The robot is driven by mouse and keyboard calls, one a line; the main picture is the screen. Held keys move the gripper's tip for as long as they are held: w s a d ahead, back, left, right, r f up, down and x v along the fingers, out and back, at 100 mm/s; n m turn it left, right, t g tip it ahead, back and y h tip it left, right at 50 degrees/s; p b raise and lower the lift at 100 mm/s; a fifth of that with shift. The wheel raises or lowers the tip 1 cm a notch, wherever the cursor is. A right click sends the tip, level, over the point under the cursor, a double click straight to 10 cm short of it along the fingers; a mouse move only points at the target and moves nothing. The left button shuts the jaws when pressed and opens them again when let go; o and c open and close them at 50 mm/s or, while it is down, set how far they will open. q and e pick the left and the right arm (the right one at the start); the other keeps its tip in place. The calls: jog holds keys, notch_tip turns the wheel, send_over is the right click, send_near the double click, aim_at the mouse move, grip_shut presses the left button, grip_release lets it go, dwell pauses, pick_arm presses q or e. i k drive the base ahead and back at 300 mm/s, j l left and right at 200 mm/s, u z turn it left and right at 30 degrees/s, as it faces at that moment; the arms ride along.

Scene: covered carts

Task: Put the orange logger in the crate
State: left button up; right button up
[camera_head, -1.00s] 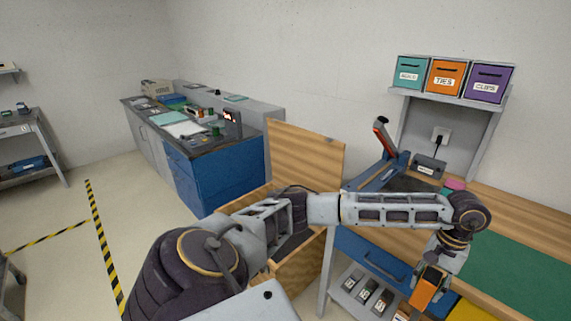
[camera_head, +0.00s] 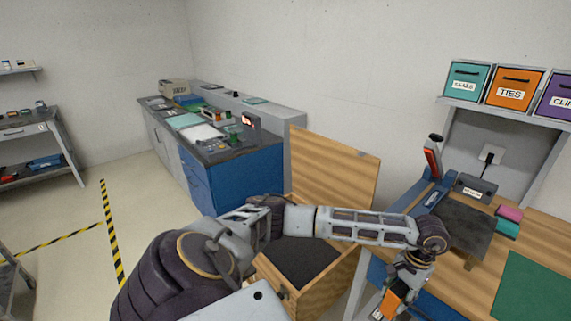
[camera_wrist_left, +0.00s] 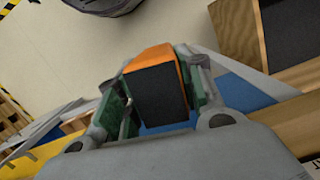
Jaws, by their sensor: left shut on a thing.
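The orange logger (camera_head: 389,304), orange with a dark face, is held in my left gripper (camera_head: 396,294) near the bottom of the head view. In the left wrist view the logger (camera_wrist_left: 157,93) sits between the two green-padded fingers, which are shut on it. The crate (camera_head: 328,287) is a wooden box with a dark inside and its lid (camera_head: 335,172) raised. It stands left of the gripper, and my left arm crosses in front of part of it. A wooden wall of the crate (camera_wrist_left: 238,30) shows at the upper right of the wrist view. My right gripper is out of view.
A wooden workbench (camera_head: 478,285) with a green mat (camera_head: 535,290) and a dark plate (camera_head: 458,228) lies to the right. Labelled bins, one orange (camera_head: 513,90), stand on a shelf above it. A blue cabinet (camera_head: 245,178) stands behind the crate.

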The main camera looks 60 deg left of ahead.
aim_at(283, 256)
jog(key=i+j+u, duration=0.1)
jog(key=j, duration=0.3)
jog(key=i+j+u, duration=0.15)
jog(key=j, duration=0.3)
jog(key=j+u, duration=0.1)
jog(key=j, duration=0.3)
jog(key=i+j+u, duration=0.1)
jog(key=j, duration=0.3)
jog(key=i+j+u, duration=0.1)
jog(key=j, duration=0.25)
jog(key=i, duration=0.1)
